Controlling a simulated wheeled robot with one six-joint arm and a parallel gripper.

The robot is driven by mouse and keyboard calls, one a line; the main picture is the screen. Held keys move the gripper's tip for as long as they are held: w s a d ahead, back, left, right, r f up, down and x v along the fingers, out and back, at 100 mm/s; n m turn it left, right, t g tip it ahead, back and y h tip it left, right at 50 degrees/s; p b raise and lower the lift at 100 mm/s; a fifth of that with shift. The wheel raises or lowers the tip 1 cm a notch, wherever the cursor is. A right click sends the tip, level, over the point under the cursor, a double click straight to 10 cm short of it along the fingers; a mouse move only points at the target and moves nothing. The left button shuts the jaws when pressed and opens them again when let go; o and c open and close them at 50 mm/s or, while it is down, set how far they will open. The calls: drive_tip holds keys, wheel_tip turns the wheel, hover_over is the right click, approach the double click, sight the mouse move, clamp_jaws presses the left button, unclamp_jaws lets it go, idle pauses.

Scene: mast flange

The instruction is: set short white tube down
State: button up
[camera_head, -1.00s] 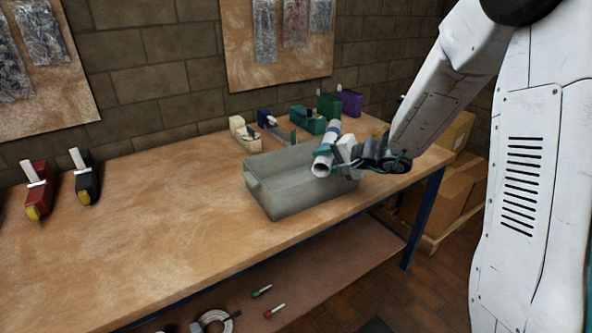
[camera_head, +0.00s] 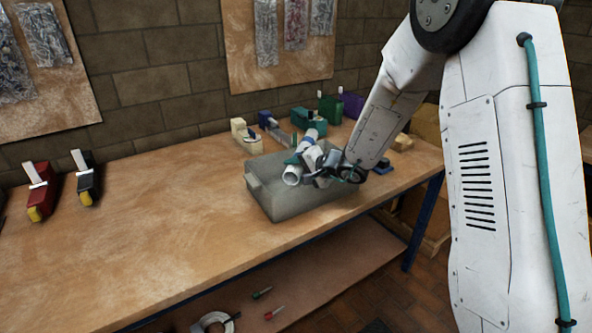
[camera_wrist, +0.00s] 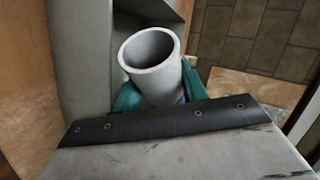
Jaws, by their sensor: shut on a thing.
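The short white tube (camera_head: 293,174) is held tilted in my gripper (camera_head: 307,163), over the grey bin (camera_head: 290,206) on the workbench. In the wrist view the tube (camera_wrist: 152,58) shows its open round end, with the teal fingers (camera_wrist: 158,92) closed on its two sides. A bit of blue shows on the tube near the fingers. The bin wall (camera_wrist: 80,50) lies beyond it. I cannot tell whether the tube touches the bin. The bin's inside is partly hidden by the tube and gripper.
The wooden workbench (camera_head: 150,225) is clear to the left of the bin. Red (camera_head: 41,190) and black (camera_head: 86,178) holders stand at the left. Cream (camera_head: 246,137), teal (camera_head: 308,119) and purple (camera_head: 351,104) holders stand behind the bin. Cardboard boxes (camera_head: 425,205) are at the right.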

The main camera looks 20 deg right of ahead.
drive_tip(key=shift+f, duration=0.1)
drive_tip(key=shift+f, duration=0.3)
drive_tip(key=o, duration=0.8)
drive_tip(key=shift+o, duration=0.2)
drive_tip(key=shift+s, duration=0.1)
